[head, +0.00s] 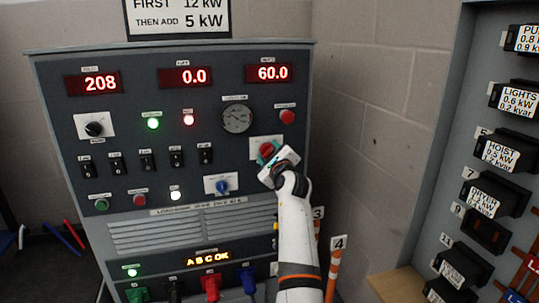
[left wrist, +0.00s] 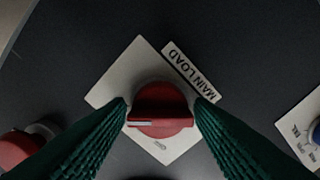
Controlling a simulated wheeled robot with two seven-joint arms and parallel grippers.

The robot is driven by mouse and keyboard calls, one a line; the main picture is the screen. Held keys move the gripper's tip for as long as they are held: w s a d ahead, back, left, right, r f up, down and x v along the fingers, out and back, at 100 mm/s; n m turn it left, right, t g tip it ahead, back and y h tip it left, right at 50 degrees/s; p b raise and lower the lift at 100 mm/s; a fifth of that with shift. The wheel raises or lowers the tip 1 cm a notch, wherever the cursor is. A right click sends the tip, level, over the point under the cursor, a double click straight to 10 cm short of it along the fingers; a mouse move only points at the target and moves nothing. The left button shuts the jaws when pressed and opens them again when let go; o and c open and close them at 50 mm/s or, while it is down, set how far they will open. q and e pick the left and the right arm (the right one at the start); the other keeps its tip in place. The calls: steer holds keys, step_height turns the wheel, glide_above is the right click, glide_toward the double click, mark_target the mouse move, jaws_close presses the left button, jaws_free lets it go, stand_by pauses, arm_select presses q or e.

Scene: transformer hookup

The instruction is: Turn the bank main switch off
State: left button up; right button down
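A red rotary switch (head: 266,149) sits on a pale square plate on the upright control panel (head: 120,220). In the left wrist view the red knob (left wrist: 160,112) has a white mark on the left end of its grip bar, and the label beside it reads MAIN LOAD. My left gripper (head: 270,158) is at this switch in the head view. Its green fingers (left wrist: 161,103) are apart, one on each side of the knob; I cannot tell whether they touch it. My right gripper is not in view.
A red push button (head: 287,117) and a blue knob (head: 221,186) are close by on the panel. Coloured plugs (head: 211,286) line the panel's foot. A cabinet (head: 450,150) with labelled load blocks stands at the right. Orange-banded posts (head: 333,272) stand between them.

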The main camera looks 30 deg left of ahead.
arm_select(q)
steer(key=c, duration=0.6)
steer(key=shift+c, duration=0.2)
